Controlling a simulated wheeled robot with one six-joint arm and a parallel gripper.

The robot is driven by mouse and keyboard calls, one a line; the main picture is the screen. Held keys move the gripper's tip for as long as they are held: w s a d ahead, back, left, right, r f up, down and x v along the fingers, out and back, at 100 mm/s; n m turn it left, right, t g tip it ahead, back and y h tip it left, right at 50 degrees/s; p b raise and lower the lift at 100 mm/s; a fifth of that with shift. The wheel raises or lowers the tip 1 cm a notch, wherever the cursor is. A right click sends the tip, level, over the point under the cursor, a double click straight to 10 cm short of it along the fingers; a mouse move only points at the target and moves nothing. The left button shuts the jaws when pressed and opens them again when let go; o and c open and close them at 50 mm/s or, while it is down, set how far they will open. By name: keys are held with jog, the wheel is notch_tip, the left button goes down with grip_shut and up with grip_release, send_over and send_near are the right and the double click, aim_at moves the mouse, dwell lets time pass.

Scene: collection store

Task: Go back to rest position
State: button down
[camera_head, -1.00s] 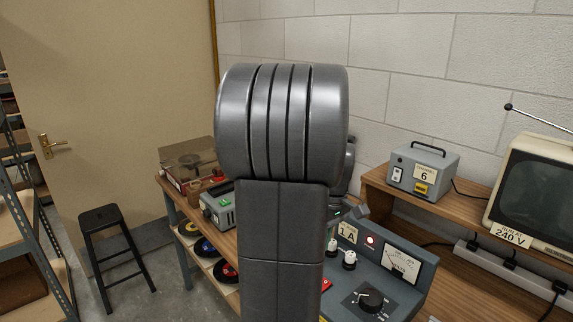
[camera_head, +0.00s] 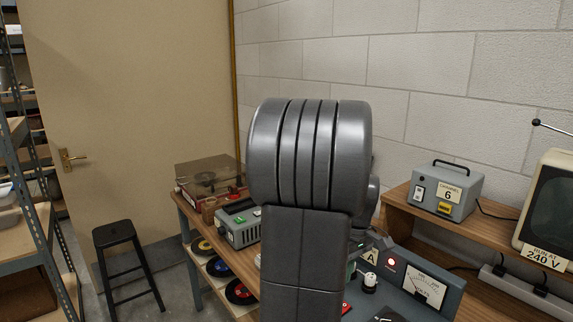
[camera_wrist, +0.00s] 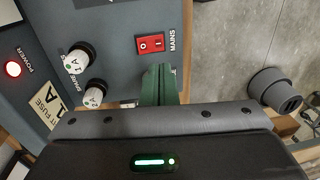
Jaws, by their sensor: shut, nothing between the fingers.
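My gripper (camera_wrist: 160,86) shows in the wrist view as green fingers pressed together, with nothing between them. It points at the blue-grey front of a control unit (camera_wrist: 115,30), below a red mains switch (camera_wrist: 150,43). I cannot tell whether the fingertips touch the panel. The same control unit (camera_head: 445,292) shows at the lower right there, with a dial meter and a lit red lamp.
A wooden bench (camera_head: 190,212) carries a grey device (camera_head: 238,228) and a record player (camera_head: 208,178). A grey box marked 6 (camera_head: 447,190) and a television (camera_head: 558,215) stand on a raised shelf at right. A black stool (camera_head: 118,236) stands on open floor beside a shelf rack (camera_head: 40,235).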

notch_tip(320, 180, up, 2)
jog(key=shift+w+d+r, duration=0.1)
jog(key=shift+r, duration=0.1)
jog(key=shift+f, duration=0.1)
